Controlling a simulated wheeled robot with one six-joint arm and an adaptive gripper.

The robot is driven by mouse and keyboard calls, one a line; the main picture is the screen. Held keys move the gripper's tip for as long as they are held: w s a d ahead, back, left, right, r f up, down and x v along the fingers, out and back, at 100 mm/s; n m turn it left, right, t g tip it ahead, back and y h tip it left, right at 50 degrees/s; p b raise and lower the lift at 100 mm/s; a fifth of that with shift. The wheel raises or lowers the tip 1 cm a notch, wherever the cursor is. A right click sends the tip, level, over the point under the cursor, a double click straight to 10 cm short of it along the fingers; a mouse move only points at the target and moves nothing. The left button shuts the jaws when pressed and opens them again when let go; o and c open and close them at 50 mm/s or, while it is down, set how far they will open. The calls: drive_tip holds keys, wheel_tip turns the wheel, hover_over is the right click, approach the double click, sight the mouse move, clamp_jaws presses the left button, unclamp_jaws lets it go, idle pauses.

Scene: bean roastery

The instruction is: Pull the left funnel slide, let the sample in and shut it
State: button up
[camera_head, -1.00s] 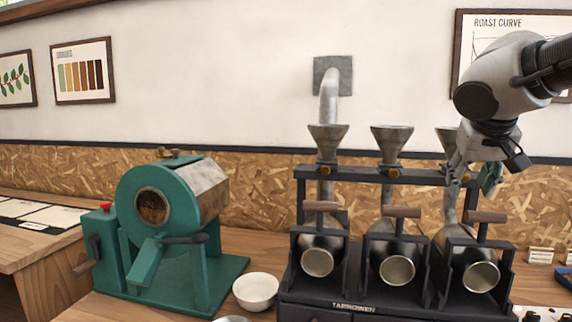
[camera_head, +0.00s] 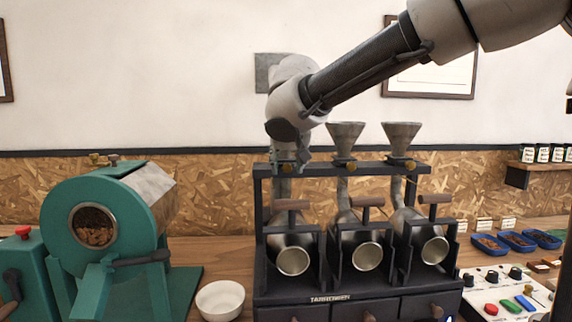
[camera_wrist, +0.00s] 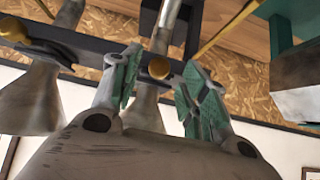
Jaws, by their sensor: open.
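In the head view my gripper (camera_head: 290,160) is at the left funnel of the black sample roaster, and my wrist hides most of that funnel. In the wrist view, which is upside down, the left funnel (camera_wrist: 143,112) shows behind my open gripper (camera_wrist: 160,85). A brass slide knob (camera_wrist: 159,68) appears between the two green-padded fingers, with no visible contact; its depth is hard to judge. The metal drum (camera_head: 292,262) below the left funnel has a wooden handle (camera_head: 291,204).
The middle funnel (camera_head: 345,136) and right funnel (camera_head: 401,136) stand beside it, with brass knobs below. A teal roaster (camera_head: 105,222) stands left, a white bowl (camera_head: 220,299) in front. Blue trays (camera_head: 517,241) and a control panel (camera_head: 505,300) are at right.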

drive_tip(key=shift+w+f, duration=0.5)
drive_tip(key=shift+f, duration=0.05)
clamp_jaws()
drive_tip(key=shift+s, duration=1.75)
unclamp_jaws()
drive_tip(key=v, duration=1.2)
